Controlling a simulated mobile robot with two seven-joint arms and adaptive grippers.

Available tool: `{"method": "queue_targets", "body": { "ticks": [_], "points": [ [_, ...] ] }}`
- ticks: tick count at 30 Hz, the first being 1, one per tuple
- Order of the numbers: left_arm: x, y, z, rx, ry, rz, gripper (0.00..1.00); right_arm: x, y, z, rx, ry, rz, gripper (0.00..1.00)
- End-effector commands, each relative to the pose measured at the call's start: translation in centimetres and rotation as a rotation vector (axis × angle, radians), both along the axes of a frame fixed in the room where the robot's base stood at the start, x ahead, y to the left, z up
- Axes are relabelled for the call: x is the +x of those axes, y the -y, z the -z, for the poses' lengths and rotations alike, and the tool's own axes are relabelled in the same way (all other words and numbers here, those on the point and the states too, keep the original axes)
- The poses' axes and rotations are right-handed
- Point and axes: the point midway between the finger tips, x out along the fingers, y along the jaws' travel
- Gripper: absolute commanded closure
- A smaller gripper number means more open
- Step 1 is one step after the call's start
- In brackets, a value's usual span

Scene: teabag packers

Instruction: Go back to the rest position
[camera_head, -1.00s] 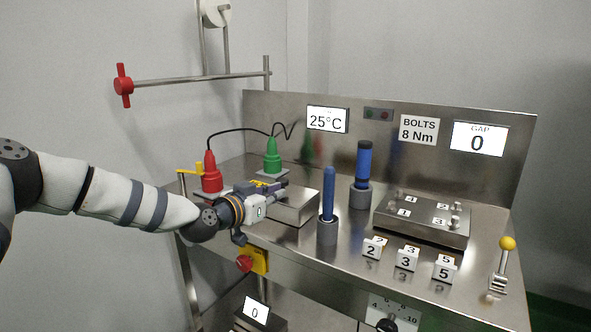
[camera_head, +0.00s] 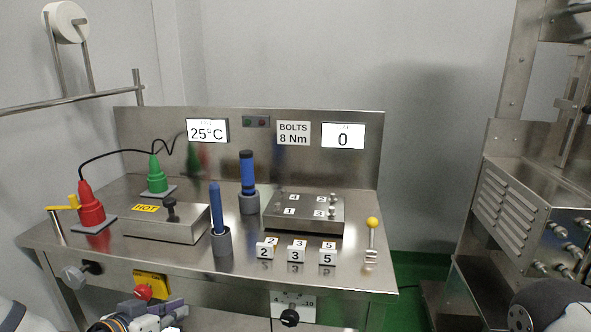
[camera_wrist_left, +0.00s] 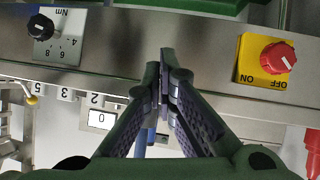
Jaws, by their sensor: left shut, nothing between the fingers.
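My left gripper (camera_head: 165,312) is at the bottom edge of the head view, low and in front of the steel table (camera_head: 330,268). It also shows in the left wrist view (camera_wrist_left: 163,68), where its dark fingers are shut together with nothing between them. That view shows the table's front panel, with the torque dial (camera_wrist_left: 41,27) on one side of the fingers and the red on/off knob (camera_wrist_left: 278,57) on the other. The gripper appears clear of the tabletop items. My right gripper is not in view.
The table holds a steel block marked HOT (camera_head: 170,228), red (camera_head: 90,203) and green (camera_head: 156,178) plugs, blue-handled tools (camera_head: 215,210), a bolt plate (camera_head: 300,222), numbered blocks (camera_head: 297,254) and a yellow-knobbed lever (camera_head: 372,225). A steel machine (camera_head: 510,215) stands at right.

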Motion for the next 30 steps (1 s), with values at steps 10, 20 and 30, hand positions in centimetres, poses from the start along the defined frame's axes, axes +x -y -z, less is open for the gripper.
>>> {"method": "queue_targets", "body": {
  "ticks": [10, 20, 30],
  "points": [
    [-28.8, 7.2, 15.3, 0.050, -0.898, 0.009, 1.00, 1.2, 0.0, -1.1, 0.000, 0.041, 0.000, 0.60],
    [-42.5, 4.5, 14.9, 0.221, -1.237, -0.083, 1.00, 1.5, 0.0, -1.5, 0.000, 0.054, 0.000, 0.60],
    [-42.5, 4.5, 14.9, 0.221, -1.237, -0.083, 1.00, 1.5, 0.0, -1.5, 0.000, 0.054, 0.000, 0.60]
  ]
}}
